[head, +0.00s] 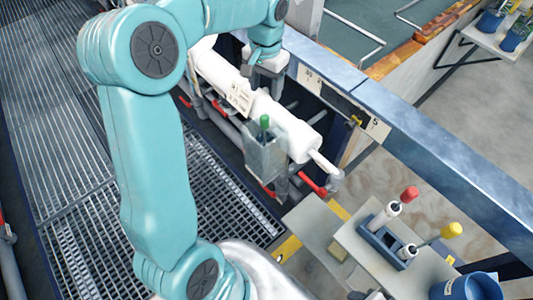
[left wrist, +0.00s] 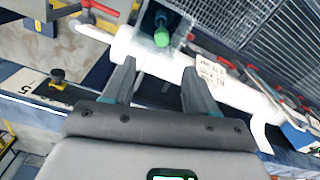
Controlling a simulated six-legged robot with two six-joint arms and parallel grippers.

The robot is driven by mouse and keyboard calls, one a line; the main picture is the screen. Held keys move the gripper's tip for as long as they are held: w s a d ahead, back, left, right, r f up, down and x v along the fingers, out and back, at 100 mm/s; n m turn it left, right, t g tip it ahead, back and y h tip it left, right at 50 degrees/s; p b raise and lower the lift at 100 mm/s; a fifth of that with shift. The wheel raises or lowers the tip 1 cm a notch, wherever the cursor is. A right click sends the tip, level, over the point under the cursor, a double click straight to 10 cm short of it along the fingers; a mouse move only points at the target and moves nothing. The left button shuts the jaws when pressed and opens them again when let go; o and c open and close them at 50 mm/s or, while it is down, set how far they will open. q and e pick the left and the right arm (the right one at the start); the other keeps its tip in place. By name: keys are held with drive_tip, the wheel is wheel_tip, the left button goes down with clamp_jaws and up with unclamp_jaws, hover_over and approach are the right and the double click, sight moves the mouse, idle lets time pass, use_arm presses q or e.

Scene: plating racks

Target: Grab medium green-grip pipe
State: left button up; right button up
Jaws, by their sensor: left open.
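The green-grip pipe (head: 264,122) stands upright in a grey, see-through holder (head: 265,158) in front of a white pipe, in the middle of the head view. Only its green top shows clearly. In the left wrist view its green end (left wrist: 162,38) shows inside the holder (left wrist: 150,50), beyond my fingertips. My left gripper (head: 266,80) is above and behind the holder in the head view. My right gripper is not in view.
A red-grip pipe (head: 409,194) and a yellow-grip pipe (head: 451,230) stand in a blue rack (head: 383,240) on a shelf at lower right. A blue cup (head: 468,287) is beside it. White pipework (head: 220,75) with red-handled valves and a blue beam (head: 440,165) run close by.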

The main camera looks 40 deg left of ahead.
use_arm(q)
approach(265, 125)
drive_tip(key=f, duration=0.3)
drive_tip(key=w+f, duration=0.1)
drive_tip(key=f, duration=0.1)
drive_tip(key=shift+a+f+p, duration=0.15)
drive_tip(key=shift+a+p, duration=0.15)
drive_tip(key=shift+a, duration=0.05)
drive_tip(key=shift+s+d+f, duration=0.1)
drive_tip(key=shift+f, duration=0.45)
drive_tip(key=f+p, duration=0.1)
drive_tip(key=f, duration=0.4)
drive_tip(key=shift+a, duration=0.2)
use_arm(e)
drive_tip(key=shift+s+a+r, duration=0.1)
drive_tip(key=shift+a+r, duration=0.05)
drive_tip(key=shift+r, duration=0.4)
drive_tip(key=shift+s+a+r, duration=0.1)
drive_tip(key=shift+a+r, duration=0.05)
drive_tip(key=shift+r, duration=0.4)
use_arm(q)
clamp_jaws()
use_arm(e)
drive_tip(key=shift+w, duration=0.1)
